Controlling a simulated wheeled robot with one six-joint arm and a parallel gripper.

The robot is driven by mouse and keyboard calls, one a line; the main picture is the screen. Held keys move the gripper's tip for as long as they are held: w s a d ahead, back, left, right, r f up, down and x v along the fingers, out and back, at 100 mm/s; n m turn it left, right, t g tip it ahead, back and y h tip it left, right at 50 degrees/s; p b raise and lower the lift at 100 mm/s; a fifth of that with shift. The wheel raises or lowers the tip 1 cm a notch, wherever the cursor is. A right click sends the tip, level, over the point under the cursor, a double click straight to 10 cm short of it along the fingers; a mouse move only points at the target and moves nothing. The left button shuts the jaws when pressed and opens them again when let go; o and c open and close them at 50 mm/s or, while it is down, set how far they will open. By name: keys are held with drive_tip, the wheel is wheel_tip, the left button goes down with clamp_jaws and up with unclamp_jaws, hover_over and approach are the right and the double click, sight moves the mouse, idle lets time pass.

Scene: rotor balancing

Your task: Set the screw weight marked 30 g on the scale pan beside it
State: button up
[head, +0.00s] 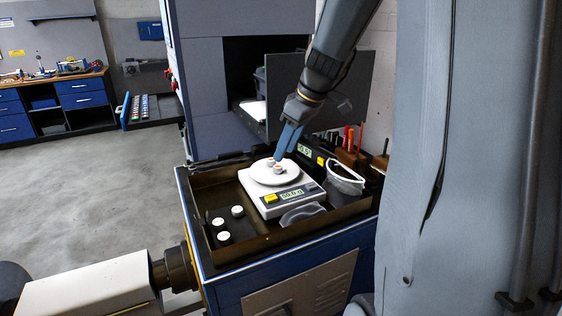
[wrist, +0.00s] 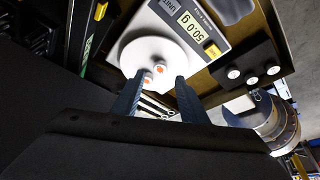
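The scale (head: 268,206) stands in a tray, and its display reads 50.0 g in the wrist view (wrist: 190,22). On its round white pan (head: 262,176) are two small white screw weights with orange marks; in the wrist view one (wrist: 148,78) is nearer my fingers and the other (wrist: 160,67) is just beyond. Their markings are too small to read. My gripper (wrist: 160,78) is open above the pan, its blue fingers to either side of the weights, with a visible gap. In the head view my gripper (head: 280,158) points down at the pan and partly hides the weights.
Several white-topped weights (head: 237,211) stand in a black holder left of the scale. The tray's raised rim (head: 212,178) surrounds the scale. A grey panel (head: 300,85) is behind.

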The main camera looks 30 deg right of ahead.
drive_tip(key=b+v, duration=0.1)
drive_tip(key=v, duration=0.5)
drive_tip(key=shift+r, duration=0.3)
drive_tip(key=shift+s+d, duration=0.15)
drive_tip(key=shift+s, duration=0.05)
